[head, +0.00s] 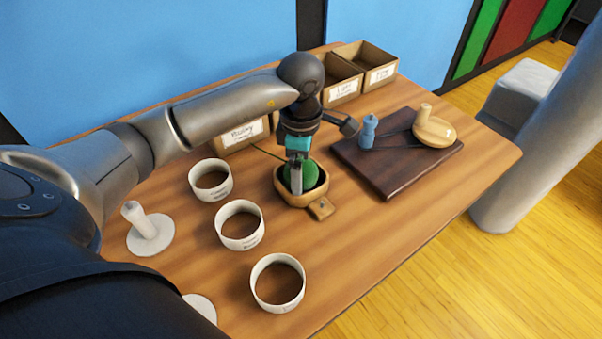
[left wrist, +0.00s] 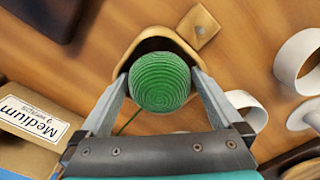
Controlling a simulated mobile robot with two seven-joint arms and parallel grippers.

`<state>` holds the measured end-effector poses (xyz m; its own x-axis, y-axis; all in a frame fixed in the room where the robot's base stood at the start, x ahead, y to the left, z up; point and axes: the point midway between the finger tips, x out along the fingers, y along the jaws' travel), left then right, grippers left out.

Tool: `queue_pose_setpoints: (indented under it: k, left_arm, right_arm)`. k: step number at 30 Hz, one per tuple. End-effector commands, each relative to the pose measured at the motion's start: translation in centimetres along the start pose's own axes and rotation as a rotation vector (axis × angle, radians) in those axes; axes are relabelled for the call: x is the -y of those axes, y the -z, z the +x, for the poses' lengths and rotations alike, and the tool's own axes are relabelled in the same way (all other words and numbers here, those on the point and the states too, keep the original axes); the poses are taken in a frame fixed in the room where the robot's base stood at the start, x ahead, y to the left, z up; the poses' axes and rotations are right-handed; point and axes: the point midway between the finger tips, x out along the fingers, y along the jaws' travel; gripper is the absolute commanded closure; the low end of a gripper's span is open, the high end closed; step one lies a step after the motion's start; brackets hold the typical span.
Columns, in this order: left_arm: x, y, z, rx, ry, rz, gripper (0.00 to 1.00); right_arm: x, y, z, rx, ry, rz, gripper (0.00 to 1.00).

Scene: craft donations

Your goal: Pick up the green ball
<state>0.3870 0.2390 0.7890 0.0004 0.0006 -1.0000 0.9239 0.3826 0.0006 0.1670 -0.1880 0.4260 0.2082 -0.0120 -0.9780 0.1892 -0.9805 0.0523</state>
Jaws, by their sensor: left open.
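The green ball (head: 305,176) looks like wound yarn and sits in a small wooden bowl (head: 281,189) near the middle of the table. In the left wrist view the green ball (left wrist: 159,82) lies between the two fingers of my left gripper (left wrist: 160,84), with the wooden bowl (left wrist: 150,42) around it. My left gripper (head: 295,178) points down into the bowl with its fingers open on either side of the ball. Whether a finger touches the ball I cannot tell. A green strand trails from the ball. My right gripper is not in view.
Several white rings (head: 240,243) stand front left, near a white spool stand (head: 146,230). Labelled boxes (head: 367,68) line the back; one reading Medium (left wrist: 30,150) is close to my gripper. A dark board (head: 385,180) at right holds a blue peg (head: 367,131) and a wooden piece (head: 434,131).

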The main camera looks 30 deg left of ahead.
Motion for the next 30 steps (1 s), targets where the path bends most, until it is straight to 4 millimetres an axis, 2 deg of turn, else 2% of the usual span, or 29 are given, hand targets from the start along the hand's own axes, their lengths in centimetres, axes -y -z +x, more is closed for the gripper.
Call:
queue_pose_setpoints:
  k: [4, 21, 30]
  left_arm:
    - [0.0, -0.01, -0.03, 0.0, 0.0, 0.0, 0.02]
    - [-0.01, -0.01, -0.06, 0.0, 0.0, 0.0, 0.65]
    - [-0.03, -0.01, -0.26, 0.0, -0.001, 0.0, 0.65]
  right_arm:
    - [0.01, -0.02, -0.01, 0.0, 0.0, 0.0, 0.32]
    - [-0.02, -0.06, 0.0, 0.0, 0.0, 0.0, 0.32]
    - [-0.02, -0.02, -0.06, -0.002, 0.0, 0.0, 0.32]
